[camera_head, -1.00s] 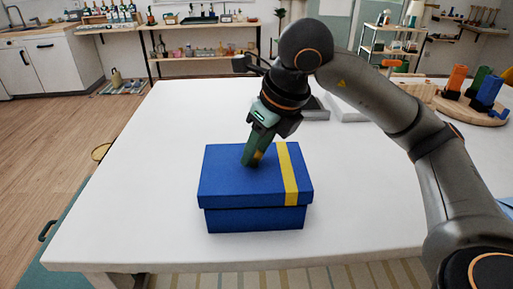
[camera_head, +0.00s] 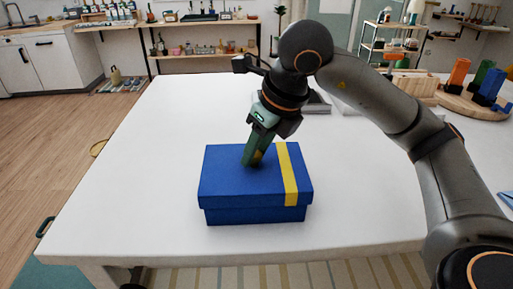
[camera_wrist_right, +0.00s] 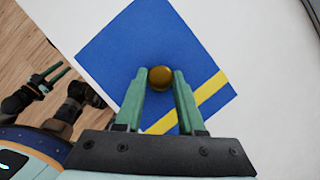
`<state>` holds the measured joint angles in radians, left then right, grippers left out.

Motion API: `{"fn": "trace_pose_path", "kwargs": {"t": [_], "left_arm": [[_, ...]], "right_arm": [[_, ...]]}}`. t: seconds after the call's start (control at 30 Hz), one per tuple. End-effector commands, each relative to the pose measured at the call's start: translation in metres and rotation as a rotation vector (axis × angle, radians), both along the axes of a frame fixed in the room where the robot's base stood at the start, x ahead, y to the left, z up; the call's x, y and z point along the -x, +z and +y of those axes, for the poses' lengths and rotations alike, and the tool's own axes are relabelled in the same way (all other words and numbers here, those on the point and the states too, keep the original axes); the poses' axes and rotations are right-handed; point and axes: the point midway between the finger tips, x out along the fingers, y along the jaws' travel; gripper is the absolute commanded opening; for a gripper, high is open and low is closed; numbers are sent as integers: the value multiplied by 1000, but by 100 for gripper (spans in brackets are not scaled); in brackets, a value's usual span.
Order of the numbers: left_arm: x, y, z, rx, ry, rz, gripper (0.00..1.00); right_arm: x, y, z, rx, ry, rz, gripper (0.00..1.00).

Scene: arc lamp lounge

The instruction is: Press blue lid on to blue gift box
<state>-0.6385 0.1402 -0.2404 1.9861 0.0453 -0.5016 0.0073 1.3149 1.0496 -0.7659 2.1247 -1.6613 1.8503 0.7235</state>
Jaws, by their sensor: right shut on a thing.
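The blue lid (camera_head: 225,170) with a yellow stripe sits over the top of the blue gift box (camera_head: 255,216). A band of the box's side shows below the lid's rim. The lid looks level and lined up with the box. My right gripper (camera_head: 252,158) is above the lid's middle, pointing down, with its fingers on either side of the lid's brass knob (camera_wrist_right: 160,77). It is shut on the knob. In the right wrist view the lid also shows (camera_wrist_right: 130,55). My left gripper (camera_wrist_right: 45,80) is off to the left there, its fingers apart and empty.
The white table (camera_head: 130,170) is clear around the box. Grey trays (camera_head: 318,104) lie behind my right arm. A round wooden board (camera_head: 470,108) with coloured blocks stands at the right. The table's front edge is close below the box.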

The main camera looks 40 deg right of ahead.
Motion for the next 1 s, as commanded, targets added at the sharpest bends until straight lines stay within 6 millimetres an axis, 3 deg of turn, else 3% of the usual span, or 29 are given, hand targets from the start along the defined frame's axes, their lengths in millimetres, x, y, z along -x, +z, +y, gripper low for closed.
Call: {"fn": "trace_pose_path", "kwargs": {"t": [0.6, 0.63, 0.93, 1.0], "left_arm": [[0, -15, 0, 0, 0, -1, 40], [0, -14, 0, 0, 0, -1, 40], [0, -13, 0, 0, 0, -1, 40], [0, -13, 0, 0, 0, -1, 40]], "right_arm": [[0, -17, 0, 0, 0, -1, 0], [0, -16, 0, 0, 0, -1, 39], [0, -15, 0, 0, 0, -1, 73], [0, -15, 0, 0, 0, 0, 73]]}}
